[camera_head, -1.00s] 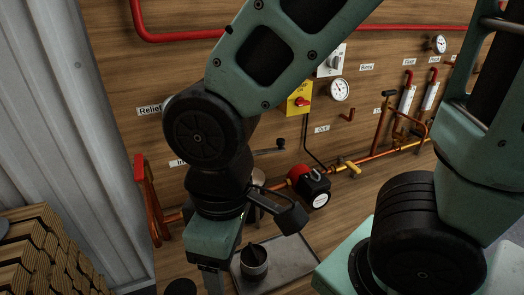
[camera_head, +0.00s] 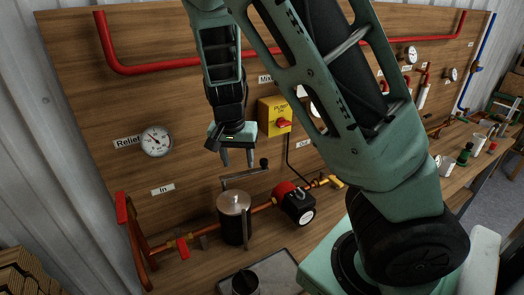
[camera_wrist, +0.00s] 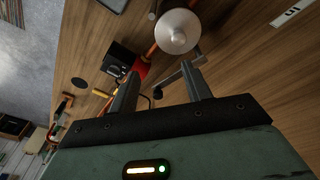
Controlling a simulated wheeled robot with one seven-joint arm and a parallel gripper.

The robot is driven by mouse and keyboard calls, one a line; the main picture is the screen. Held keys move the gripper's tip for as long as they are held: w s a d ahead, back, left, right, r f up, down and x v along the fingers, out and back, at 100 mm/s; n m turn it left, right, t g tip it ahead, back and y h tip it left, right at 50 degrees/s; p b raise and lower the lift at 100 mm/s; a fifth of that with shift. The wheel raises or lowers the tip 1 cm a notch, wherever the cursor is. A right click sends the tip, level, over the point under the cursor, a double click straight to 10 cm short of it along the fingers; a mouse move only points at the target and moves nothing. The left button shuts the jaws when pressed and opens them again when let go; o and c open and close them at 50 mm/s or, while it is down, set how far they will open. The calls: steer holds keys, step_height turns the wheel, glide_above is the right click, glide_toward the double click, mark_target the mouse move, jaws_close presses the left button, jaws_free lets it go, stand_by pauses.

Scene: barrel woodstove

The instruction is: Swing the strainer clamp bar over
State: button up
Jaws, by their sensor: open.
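In the wrist view the bar (camera_wrist: 178,77) runs from beside the lid to the knob, just beyond the fingers. My gripper (camera_head: 237,162) is open and empty, fingers down, close to the bar. Both fingers show in the wrist view (camera_wrist: 160,75). I cannot tell whether they touch the bar.
A red and black pump (camera_head: 295,203) sits right of the strainer on the orange pipe. A red-handled lever (camera_head: 123,210) stands at left. A metal tray (camera_head: 280,268) with a dark cup (camera_head: 245,284) lies in front. The yellow switch box (camera_head: 274,117) is behind my gripper.

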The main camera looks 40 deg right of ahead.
steer(key=w+d+r+m+t+h, duration=0.1)
steer(key=w+d+r+m+h, duration=0.25)
steer(key=d, duration=0.55)
glide_toward(264, 160)
steer(key=shift+y, duration=0.45)
steer(key=x, duration=0.8)
steer(key=shift+w+d+f, duration=0.1)
steer(key=shift+d+f, duration=0.05)
steer(key=shift+d, duration=0.35)
jaws_close()
